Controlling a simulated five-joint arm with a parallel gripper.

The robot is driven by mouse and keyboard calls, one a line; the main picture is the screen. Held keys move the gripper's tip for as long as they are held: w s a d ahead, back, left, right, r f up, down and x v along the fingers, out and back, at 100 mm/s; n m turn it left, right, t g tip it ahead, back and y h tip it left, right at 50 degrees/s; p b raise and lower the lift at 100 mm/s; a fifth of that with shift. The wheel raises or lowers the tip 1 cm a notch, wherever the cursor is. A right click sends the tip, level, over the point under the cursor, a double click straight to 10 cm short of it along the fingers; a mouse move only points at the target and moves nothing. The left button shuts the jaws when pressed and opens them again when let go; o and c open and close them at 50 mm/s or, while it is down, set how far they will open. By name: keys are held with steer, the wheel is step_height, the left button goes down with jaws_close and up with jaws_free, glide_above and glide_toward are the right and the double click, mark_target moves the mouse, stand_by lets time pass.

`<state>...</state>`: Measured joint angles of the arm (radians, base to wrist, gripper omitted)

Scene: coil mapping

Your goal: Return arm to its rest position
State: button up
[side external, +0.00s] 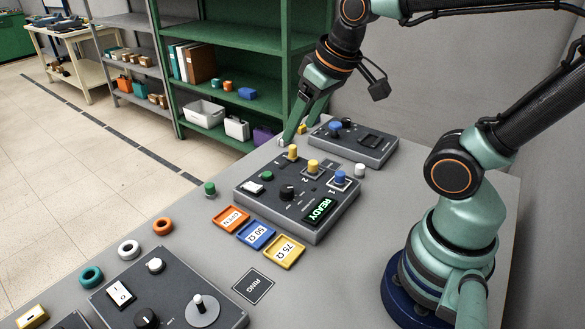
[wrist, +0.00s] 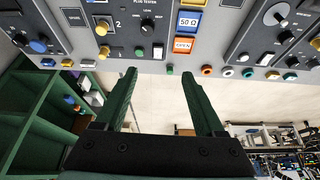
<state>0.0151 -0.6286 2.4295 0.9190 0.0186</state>
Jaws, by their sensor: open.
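My gripper (side external: 296,128) hangs from the raised arm near the far edge of the bench, behind the tester. In the wrist view my gripper (wrist: 159,73) is open, with two green fingers apart and nothing between them. The tester (side external: 270,205) is a dark box with yellow and blue plugs and a lit READY display (side external: 319,210). It stands on the grey bench (side external: 340,285). My fingers appear clear of the tester's top.
Orange, blue and yellow trays (side external: 284,252) lie before the tester. A second box (side external: 372,145) stands behind it. Another control box (side external: 165,290) is at front left, beside several coloured rings (side external: 91,275). Green shelving (side external: 240,60) rises beyond the bench. Bare bench lies at the front.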

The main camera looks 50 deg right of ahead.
steer(key=shift+s+a+r+t, duration=0.25)
steer(key=shift+s+t, duration=0.15)
steer(key=shift+s, duration=0.15)
stand_by(0.6)
